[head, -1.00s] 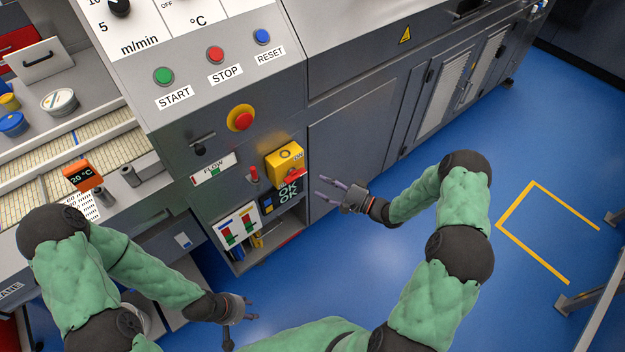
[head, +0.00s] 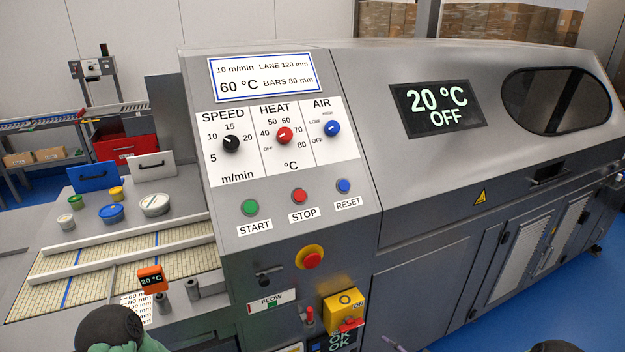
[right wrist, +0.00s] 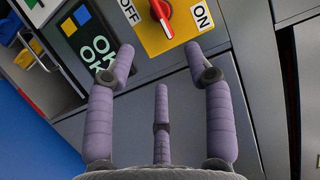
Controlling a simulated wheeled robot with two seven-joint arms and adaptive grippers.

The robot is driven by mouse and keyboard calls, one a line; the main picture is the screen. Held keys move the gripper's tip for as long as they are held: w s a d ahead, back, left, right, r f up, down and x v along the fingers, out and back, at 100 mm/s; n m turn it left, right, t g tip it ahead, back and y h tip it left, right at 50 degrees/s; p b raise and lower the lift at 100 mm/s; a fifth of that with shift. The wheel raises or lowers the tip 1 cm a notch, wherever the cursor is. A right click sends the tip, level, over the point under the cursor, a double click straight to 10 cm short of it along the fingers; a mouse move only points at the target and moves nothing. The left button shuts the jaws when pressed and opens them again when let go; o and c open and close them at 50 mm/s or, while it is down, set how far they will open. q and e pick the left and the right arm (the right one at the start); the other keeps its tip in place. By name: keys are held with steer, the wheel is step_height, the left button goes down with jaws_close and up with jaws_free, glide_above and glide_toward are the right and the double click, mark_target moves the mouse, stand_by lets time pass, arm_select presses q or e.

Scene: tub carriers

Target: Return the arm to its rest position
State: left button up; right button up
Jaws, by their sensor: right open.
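My right gripper (right wrist: 160,68) is open and empty in the right wrist view, its purple fingers spread. Beyond the fingertips is the yellow switch box with a red handle (right wrist: 162,18), marked OFF and ON; the fingers appear apart from it. In the head view the same yellow switch box (head: 338,310) sits low on the machine's front, and only a purple fingertip (head: 392,342) of my right gripper shows at the bottom edge. My left arm (head: 112,330) shows only a dark joint and green sleeve at the lower left; its gripper is out of frame.
The grey machine (head: 420,190) fills the middle and right, with a display (head: 437,108) reading 20 °C OFF. A panel reading OK (head: 338,341) is beside the switch box. A conveyor (head: 110,270) lies at the left. Blue floor (head: 505,320) is clear at the lower right.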

steer(key=s+a+f+n+g+h, duration=0.2)
steer(key=s+a+f+g+h, duration=0.15)
steer(key=a+f+h, duration=0.45)
steer(key=s+a+f+n+g, duration=0.2)
steer(key=s+a+f+g, duration=0.1)
steer(key=s, duration=0.7)
steer(key=s+a+f+n+g, duration=0.2)
steer(key=s+a+g, duration=0.3)
steer(key=s, duration=0.6)
steer(key=shift+a+f+n+g+y, duration=0.15)
steer(key=shift+f+n+g+y, duration=0.2)
steer(key=shift+n+g, duration=0.35)
